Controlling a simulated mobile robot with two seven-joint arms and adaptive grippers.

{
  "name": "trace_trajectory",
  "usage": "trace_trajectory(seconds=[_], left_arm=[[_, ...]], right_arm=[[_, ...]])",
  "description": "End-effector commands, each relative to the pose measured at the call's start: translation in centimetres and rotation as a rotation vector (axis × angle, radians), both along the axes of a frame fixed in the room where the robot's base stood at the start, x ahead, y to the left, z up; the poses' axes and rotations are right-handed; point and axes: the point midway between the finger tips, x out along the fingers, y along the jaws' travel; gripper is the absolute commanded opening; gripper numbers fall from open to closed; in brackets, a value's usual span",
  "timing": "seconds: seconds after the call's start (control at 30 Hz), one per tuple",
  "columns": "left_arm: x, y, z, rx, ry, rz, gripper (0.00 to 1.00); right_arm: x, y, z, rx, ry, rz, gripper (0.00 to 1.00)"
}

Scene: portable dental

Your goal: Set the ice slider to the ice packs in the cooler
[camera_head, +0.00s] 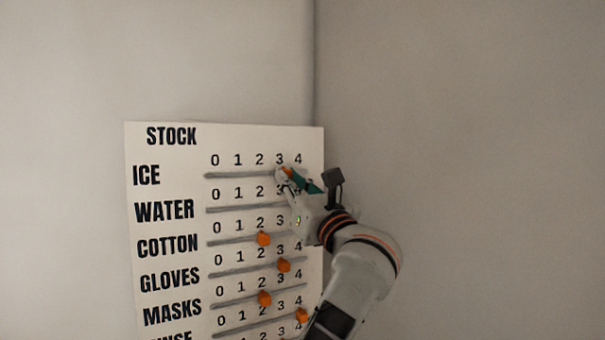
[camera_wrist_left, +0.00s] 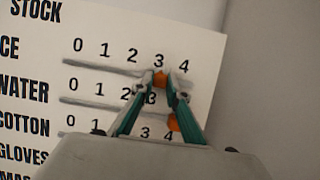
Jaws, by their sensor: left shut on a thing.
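The white STOCK board (camera_head: 150,190) has a row of slots with numbers 0 to 4. The ice slider is a small orange knob (camera_head: 287,172) on the top slot, by the 3; it also shows in the left wrist view (camera_wrist_left: 160,78), just below the 3. My left gripper (camera_head: 290,174) is shut on this knob, its green fingertips on either side of it in the left wrist view (camera_wrist_left: 160,88). The cooler and ice packs are not in view. My right gripper is not in view.
Other orange knobs sit on lower slots: cotton (camera_head: 263,239) at 2, gloves (camera_head: 284,265) at 3, masks (camera_head: 264,299) at 2. The water knob (camera_wrist_left: 174,123) shows between my fingers. The board stands by a wall corner; bare wall (camera_head: 480,150) lies to the right.

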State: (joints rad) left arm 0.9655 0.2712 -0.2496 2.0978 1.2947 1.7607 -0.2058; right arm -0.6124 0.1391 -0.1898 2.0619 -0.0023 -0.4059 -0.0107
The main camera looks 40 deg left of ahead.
Motion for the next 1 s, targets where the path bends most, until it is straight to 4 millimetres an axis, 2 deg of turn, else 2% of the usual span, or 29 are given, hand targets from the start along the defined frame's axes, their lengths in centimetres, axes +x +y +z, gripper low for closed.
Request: trace_trajectory(seconds=[0.03,0.23,0.37,0.63,0.67,0.7,1.0], left_arm=[[-1.3,0.3,0.4,-0.002,-0.005,-0.002,0.0],[-4.3,1.2,0.2,-0.002,-0.003,-0.002,0.0],[-4.9,1.4,0.1,-0.001,-0.001,0.0,0.0],[-4.9,1.4,0.0,0.0,0.001,0.0,0.0],[-4.9,1.4,0.0,0.0,0.001,0.0,0.2],[-4.9,1.4,0.0,0.0,0.001,0.0,0.3],[-4.9,1.4,0.0,0.0,0.0,0.0,0.32]], right_arm=[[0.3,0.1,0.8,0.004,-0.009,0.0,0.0],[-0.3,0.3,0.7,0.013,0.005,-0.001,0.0],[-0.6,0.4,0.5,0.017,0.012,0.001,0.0],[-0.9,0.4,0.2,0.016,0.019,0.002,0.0],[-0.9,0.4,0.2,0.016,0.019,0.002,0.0],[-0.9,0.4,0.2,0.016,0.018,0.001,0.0],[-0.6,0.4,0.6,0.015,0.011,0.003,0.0]])
